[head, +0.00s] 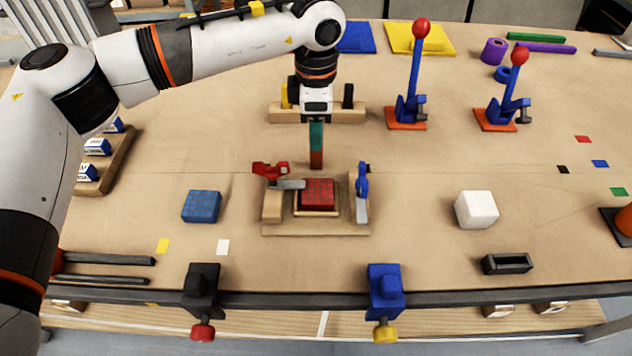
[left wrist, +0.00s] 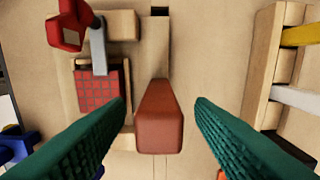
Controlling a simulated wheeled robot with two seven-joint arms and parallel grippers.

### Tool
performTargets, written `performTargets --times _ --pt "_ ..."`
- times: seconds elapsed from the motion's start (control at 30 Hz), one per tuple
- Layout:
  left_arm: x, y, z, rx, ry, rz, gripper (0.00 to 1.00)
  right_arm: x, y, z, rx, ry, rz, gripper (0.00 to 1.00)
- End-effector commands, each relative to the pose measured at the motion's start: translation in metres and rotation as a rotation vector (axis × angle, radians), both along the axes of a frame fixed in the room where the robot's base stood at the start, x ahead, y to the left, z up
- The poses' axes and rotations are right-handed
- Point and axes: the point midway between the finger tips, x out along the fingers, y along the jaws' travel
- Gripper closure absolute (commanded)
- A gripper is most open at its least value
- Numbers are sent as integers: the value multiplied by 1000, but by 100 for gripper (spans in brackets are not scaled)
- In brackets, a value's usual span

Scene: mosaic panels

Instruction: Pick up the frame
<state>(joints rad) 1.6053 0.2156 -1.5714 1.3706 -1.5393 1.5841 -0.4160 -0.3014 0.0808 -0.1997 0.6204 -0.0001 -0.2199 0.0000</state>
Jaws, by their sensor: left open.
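A light wooden frame (head: 317,213) surrounds a red mosaic panel (head: 318,192) in a wooden jig (head: 315,229) at the table's middle. A red clamp (head: 270,172) is on the jig's left and a blue clamp (head: 362,187) on its right. My left gripper (head: 316,152) points down just behind the jig, its teal fingers apart. In the left wrist view, a red-brown block (left wrist: 160,125) shows between the open fingers (left wrist: 160,108), with no contact visible. The red panel (left wrist: 98,90) and red clamp (left wrist: 68,32) lie to its left. My right gripper is out of view.
A blue tiled block (head: 202,206) lies left of the jig and a white cube (head: 477,209) right. A wooden rack (head: 345,116) stands behind my gripper. Two red-knobbed levers (head: 407,112) (head: 502,113) stand at back right. Clamps (head: 203,292) (head: 385,292) line the front edge.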

Motion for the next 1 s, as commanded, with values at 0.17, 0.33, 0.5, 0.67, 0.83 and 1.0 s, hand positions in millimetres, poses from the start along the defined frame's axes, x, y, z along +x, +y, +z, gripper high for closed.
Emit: performTargets --times 0.17,0.33,0.5,0.67,0.83,1.0 --pt "0 0 -1 0 0 0 51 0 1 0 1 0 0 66" --pt "0 0 -1 0 0 0 74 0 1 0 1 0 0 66" --pt "0 0 -1 0 0 0 100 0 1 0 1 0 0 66" --pt "0 0 -1 0 0 0 100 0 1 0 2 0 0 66" --pt "0 0 1 -2 -1 0 100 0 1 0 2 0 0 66" --pt "1 -1 7 -3 -3 1 100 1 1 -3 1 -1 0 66"
